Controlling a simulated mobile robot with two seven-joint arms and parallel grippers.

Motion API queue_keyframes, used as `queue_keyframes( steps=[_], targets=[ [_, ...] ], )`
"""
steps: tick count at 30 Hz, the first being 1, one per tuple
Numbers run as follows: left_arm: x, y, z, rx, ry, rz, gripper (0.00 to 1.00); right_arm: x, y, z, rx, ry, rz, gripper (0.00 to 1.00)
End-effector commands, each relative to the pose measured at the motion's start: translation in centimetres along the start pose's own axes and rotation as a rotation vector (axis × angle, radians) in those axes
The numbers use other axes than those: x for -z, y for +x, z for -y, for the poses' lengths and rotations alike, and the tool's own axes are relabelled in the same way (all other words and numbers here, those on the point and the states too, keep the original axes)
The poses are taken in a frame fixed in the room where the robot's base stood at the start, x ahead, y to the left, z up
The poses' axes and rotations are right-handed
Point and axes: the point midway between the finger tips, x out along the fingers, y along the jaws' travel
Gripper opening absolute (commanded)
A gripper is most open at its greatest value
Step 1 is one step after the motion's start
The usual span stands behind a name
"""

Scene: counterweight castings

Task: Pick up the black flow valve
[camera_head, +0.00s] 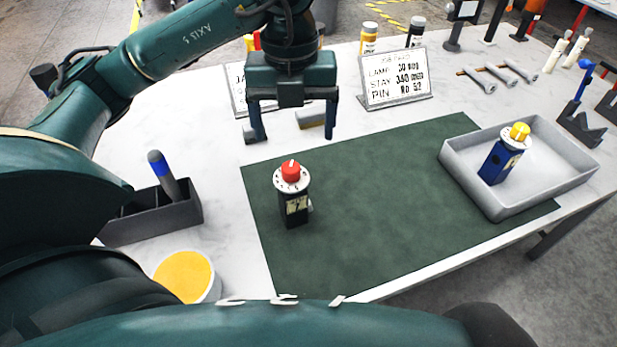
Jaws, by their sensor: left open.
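The black flow valve (296,209) stands upright on the dark green mat (390,215), near the mat's left side. It has a red knob on a white dial and a pale label on its front. My left gripper (291,137) is open and empty, with its fingers pointing down. It hangs above and behind the valve, apart from it. A blue valve (491,164) with a yellow knob stands tilted in the grey tray (470,185) at the right. My right gripper is not in view.
A dark compartment box (150,222) holding a blue-banded marker and a tub with yellow contents (186,275) are at the left. A sign (396,80), bottles and several tools stand at the back. The mat's middle is clear.

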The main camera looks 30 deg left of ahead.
Motion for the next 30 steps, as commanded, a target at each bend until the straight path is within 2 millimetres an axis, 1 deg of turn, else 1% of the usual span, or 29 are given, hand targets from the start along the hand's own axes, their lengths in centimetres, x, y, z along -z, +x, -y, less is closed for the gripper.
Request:
queue_keyframes(
  steps=[1, 7, 10, 12, 15, 20, 25, 27, 30],
  targets=[
    [0.1, 0.6, 0.0, -0.002, 0.002, -0.003, 0.84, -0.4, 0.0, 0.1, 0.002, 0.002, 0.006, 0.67],
    [0.2, 4.1, 0.0, -0.002, 0.002, -0.008, 0.84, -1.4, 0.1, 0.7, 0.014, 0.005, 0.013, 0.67],
    [0.2, 5.7, 0.0, -0.001, 0.001, -0.007, 0.84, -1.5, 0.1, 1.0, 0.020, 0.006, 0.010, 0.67],
    [0.1, 6.6, -0.1, -0.002, 0.001, -0.006, 0.84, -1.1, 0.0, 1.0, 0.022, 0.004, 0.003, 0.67],
    [0.1, 7.5, -0.1, -0.001, 0.001, -0.004, 0.84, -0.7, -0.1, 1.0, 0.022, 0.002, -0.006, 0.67],
    [0.1, 8.4, -0.2, -0.002, 0.000, -0.004, 0.84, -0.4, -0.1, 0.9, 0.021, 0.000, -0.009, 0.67],
    [0.0, 10.9, -0.8, -0.005, 0.000, -0.005, 0.84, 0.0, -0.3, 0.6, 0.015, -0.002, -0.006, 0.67],
    [0.0, 11.9, -0.7, -0.002, 0.001, -0.005, 0.84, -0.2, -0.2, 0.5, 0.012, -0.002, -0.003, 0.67],
    [0.0, 12.8, -0.7, 0.000, 0.001, -0.004, 0.84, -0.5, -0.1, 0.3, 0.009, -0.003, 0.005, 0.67]
  ],
)
